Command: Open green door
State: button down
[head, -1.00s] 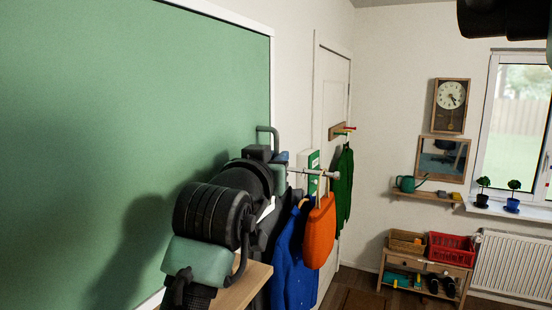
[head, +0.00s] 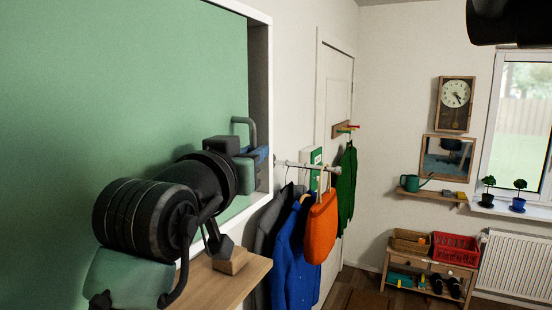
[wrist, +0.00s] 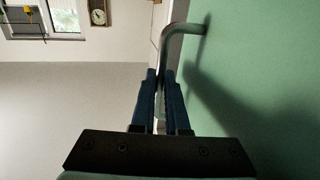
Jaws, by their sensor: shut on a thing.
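The green door (head: 110,80) is a large flat panel filling the left of the head view, with a grey bar handle (head: 252,128) near its right edge. A dark gap shows between that edge and the white frame (head: 268,60). My gripper (head: 260,156) is shut on the handle; its fingers partly hide the grip. In the wrist view, the blue fingers (wrist: 160,95) close around the lower part of the bent handle (wrist: 185,28), beside the green panel at right.
A wooden shelf (head: 200,288) lies below my arm, bearing a dark grey object (head: 216,238) and a small wooden block (head: 232,262). A rail right of the frame holds a blue jacket (head: 293,265) and an orange bag (head: 321,230). The floor beyond is partly visible.

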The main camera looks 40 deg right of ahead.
aim_at(71, 223)
jog(key=w+a+b+v, duration=0.1)
jog(key=v, duration=0.7)
jog(key=w+b+v, duration=0.1)
jog(key=b+v, duration=0.1)
jog(key=v, duration=0.7)
jog(key=w+a+b+v, duration=0.1)
jog(key=w+b+v, duration=0.1)
jog(key=v, duration=0.6)
jog(key=shift+a+r, duration=0.1)
jog(key=shift+a, duration=0.4)
jog(key=c, duration=1.2)
grip_release()
